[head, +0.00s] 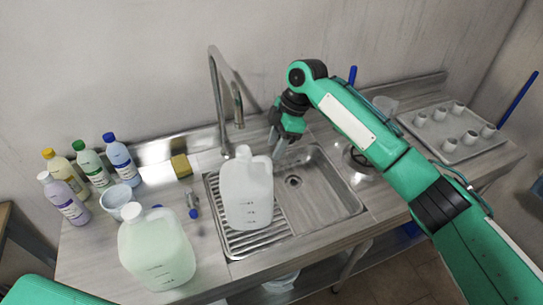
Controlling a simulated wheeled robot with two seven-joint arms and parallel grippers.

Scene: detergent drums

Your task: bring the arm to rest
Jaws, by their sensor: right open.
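My right arm reaches in from the right, over the sink. My right gripper (279,141) points down and is open, just behind and right of a white, translucent jug (246,196). The jug stands upright on the ribbed drainboard (262,243) of the sink. Gripper and jug look slightly apart, but the depth is hard to tell. A larger jug with pale green liquid (158,252) stands on the counter at the front left. Only a piece of my left arm shows at the bottom left; its gripper is out of view.
Several bottles (91,165) and a clear cup (115,200) stand at the left. A yellow sponge (181,166) lies near the wall. The tall faucet (217,100) rises behind the jug. A tray with several small cups (423,142) is at the right. The sink basin (325,200) is empty.

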